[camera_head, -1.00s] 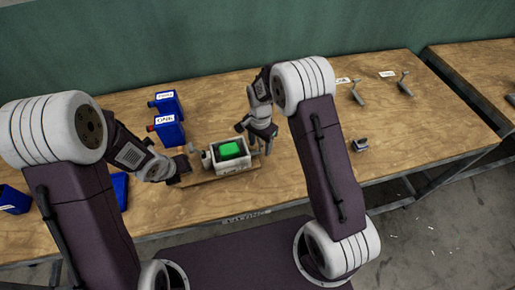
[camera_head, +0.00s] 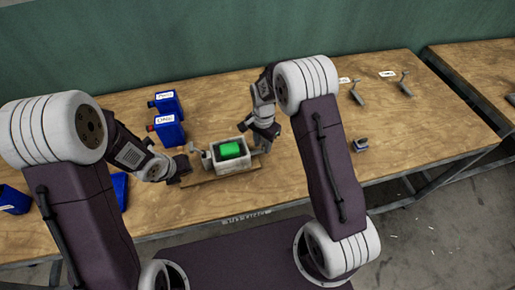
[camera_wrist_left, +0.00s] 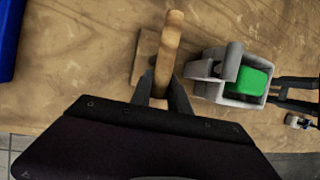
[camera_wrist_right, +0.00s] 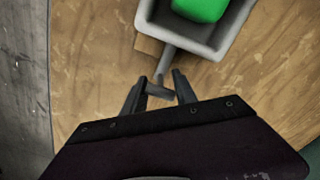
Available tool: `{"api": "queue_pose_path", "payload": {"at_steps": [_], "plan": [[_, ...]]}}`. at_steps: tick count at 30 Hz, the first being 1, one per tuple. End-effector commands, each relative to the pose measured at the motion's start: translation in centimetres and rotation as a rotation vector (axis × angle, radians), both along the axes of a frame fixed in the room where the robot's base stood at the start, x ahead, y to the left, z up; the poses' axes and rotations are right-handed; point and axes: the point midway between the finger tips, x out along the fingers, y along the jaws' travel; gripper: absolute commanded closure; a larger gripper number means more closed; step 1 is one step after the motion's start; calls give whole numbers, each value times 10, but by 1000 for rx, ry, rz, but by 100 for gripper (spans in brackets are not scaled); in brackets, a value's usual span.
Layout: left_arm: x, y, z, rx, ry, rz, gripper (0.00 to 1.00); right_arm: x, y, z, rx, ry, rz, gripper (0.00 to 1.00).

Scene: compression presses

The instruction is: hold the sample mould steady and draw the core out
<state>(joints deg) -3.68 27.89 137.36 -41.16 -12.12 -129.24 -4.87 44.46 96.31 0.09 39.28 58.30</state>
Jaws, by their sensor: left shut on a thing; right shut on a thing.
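The sample mould (camera_head: 232,166) is a pale grey open box with a bright green block (camera_head: 230,150) inside, standing on a thin wooden board (camera_head: 222,176). My left gripper (camera_wrist_left: 164,92) is shut on an upright wooden handle (camera_wrist_left: 170,42) at the board's left end, beside the mould (camera_wrist_left: 207,91). My right gripper (camera_wrist_right: 157,86) is at the mould's right side, shut on a grey crossbar handle whose thin rod (camera_wrist_right: 171,62) runs to the mould's wall. Whether this rod belongs to the core is unclear. The rod's inner end is hidden.
Two blue containers (camera_head: 168,130) with white labels stand behind and left of the mould. More blue bins (camera_head: 14,200) are at the left. Small grey metal parts (camera_head: 360,145) lie to the right. The table's front edge is close to the board.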

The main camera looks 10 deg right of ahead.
Motion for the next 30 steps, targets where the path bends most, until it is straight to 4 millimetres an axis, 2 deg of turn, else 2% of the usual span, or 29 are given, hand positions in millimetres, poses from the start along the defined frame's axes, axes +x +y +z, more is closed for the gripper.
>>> {"api": "queue_pose_path", "payload": {"at_steps": [30], "plan": [[-1, 2, -1, 3, 5, 4, 100, 2, -32, 0, -1, -3, -3, 100]]}}
